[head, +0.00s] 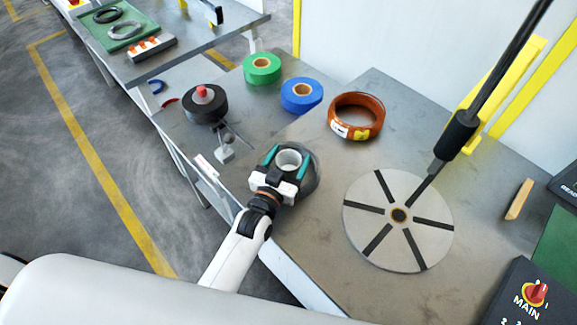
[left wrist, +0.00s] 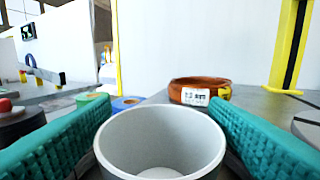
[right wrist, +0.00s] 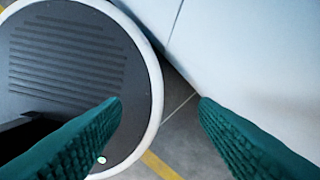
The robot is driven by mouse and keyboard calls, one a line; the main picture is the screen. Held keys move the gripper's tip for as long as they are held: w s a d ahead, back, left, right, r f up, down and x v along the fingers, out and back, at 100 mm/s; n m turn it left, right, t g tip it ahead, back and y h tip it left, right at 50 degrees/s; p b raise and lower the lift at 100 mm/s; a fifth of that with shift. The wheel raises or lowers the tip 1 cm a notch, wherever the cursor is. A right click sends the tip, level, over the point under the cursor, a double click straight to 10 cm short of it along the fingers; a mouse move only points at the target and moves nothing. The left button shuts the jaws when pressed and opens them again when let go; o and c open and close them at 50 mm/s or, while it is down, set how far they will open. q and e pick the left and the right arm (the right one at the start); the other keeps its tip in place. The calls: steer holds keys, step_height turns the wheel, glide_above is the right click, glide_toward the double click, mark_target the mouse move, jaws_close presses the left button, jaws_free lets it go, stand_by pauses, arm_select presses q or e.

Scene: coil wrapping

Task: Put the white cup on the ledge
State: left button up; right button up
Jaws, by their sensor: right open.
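The white cup (head: 288,159) is upright between the teal fingers of my left gripper (head: 287,162), over the near left part of the grey worktop. In the left wrist view the cup (left wrist: 160,140) fills the gap, with a finger against each side, so my left gripper (left wrist: 160,125) is shut on it. A dark round thing (head: 314,177) shows partly behind and below the gripper; I cannot tell whether the cup touches it. My right gripper (right wrist: 160,105) is open and empty, seen only in the right wrist view. I cannot tell which surface is the ledge.
A brown coil (head: 357,116), green roll (head: 262,69), blue roll (head: 301,95) and black roll (head: 205,105) stand toward the back. A slotted grey disc (head: 398,221) lies right, under a black rod (head: 490,85). A control box (head: 522,295) is front right. Bare worktop (head: 315,232) lies between.

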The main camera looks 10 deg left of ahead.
arm_select(q)
steer(key=c, duration=0.8)
step_height(320, 180, up, 10)
steer(key=s+a+y, duration=0.1)
steer(key=s+a, duration=0.1)
steer(key=s, duration=0.2)
steer(key=s+a+n+y, duration=0.1)
steer(key=s+a, duration=0.2)
steer(key=s, duration=0.2)
steer(key=s+a+r+n+y, duration=0.1)
steer(key=s+a, duration=0.2)
steer(key=s, duration=0.2)
steer(key=shift+a+r, duration=0.1)
steer(key=shift+a, duration=0.15)
